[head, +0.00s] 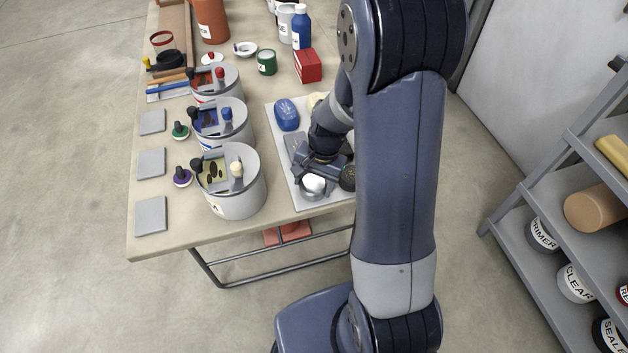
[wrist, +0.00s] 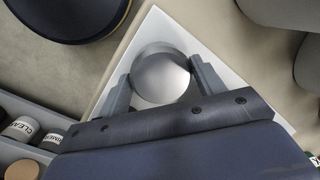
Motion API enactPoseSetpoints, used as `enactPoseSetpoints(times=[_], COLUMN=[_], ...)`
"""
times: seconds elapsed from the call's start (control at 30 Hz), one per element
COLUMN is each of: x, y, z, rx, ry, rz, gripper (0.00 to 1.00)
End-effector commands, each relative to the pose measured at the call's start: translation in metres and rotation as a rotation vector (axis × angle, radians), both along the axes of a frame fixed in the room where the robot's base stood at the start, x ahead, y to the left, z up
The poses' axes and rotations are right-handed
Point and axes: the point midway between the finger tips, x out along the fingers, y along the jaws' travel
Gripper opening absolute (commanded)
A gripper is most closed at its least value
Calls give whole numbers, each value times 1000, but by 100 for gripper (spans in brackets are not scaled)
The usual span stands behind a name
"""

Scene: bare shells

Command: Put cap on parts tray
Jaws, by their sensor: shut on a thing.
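The parts tray (head: 274,126) is a pale flat slab at the right end of the table, partly hidden by my arm. A corner of the tray (wrist: 152,28) shows in the wrist view. My gripper (head: 322,178) is low over the near part of the tray. Its two fingers are shut on the cap (wrist: 162,79), a round grey metallic piece, one finger on each side. In the head view the cap (head: 316,193) is partly covered by the gripper and a white round spot shows there. I cannot tell whether the cap touches the tray.
A blue oval item (head: 287,114) lies on the tray's far part. Three grey pots (head: 236,201) stand in a row left of it. A red box (head: 308,66) and a green can (head: 267,62) stand behind. A shelf rack (head: 520,190) is at the right.

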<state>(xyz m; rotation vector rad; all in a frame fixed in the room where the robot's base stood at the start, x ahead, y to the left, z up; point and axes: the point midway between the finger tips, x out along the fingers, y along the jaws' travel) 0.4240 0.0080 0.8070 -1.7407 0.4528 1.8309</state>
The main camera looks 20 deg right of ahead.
Motion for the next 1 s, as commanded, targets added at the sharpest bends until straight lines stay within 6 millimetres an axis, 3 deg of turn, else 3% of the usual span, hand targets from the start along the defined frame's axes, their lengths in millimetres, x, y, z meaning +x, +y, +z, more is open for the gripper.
enactPoseSetpoints(times=[0.27, 0.6, 0.77, 1.0], x=[0, 0, 1, 1], y=[0, 0, -4, -13], z=[-1, 5, 28, 79], rx=[0, 0, -1, 0], ry=[0, -1, -6, -7], rz=[0, 0, 0, -1], gripper=[85, 86, 86, 86])
